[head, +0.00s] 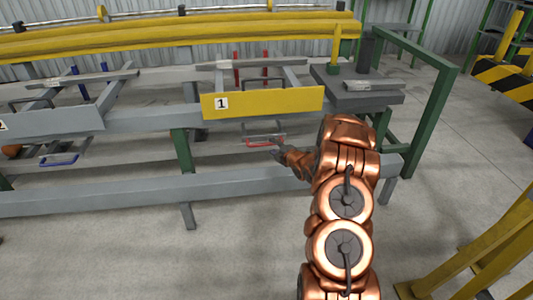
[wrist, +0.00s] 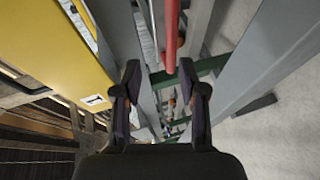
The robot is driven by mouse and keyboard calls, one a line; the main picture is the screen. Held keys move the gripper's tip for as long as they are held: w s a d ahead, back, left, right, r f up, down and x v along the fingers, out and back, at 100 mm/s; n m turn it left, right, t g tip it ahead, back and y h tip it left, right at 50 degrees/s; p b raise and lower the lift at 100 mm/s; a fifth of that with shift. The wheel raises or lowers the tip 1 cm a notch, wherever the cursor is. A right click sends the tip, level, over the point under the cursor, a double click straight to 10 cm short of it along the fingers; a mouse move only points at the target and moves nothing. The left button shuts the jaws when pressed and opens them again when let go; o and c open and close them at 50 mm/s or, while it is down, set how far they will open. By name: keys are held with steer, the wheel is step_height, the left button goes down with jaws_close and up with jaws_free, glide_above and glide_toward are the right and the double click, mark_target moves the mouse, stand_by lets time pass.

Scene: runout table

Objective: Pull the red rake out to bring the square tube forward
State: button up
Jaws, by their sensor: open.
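The red rake shows in the head view as a red handle (head: 266,141) below the yellow panel marked 1, and as two red uprights (head: 236,69) behind the long grey tube (head: 252,64) on the rack. I cannot tell from here whether that tube is square. My gripper (head: 279,153) is at the right end of the red handle, low in front of the rack. In the wrist view the red bar (wrist: 172,38) lies ahead, near the open fingertips of my gripper (wrist: 160,82). I cannot tell whether the handle is between the fingers. Nothing is held.
The yellow panel (head: 262,102) hangs just above the handle. A grey lower beam (head: 130,190) runs in front of the rack. A blue handle (head: 59,160) is at left. A grey side table (head: 345,100) carries a short bar (head: 371,85). The front floor is clear.

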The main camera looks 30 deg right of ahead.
mark_target(266, 144)
steer(key=shift+n+t, duration=0.3)
steer(key=shift+w+d+f+b, duration=0.1)
steer(key=shift+w+f+b, duration=0.4)
steer(key=shift+w, duration=0.7)
steer(key=shift+w+d+f+b, duration=0.15)
steer(key=shift+w+f+b, duration=0.2)
steer(key=shift+w+f, duration=0.65)
steer(key=shift+w+d+f+b, duration=0.1)
steer(key=shift+w+f+b, duration=0.25)
steer(key=shift+w, duration=1.1)
steer(key=shift+c, duration=0.3)
jaws_close()
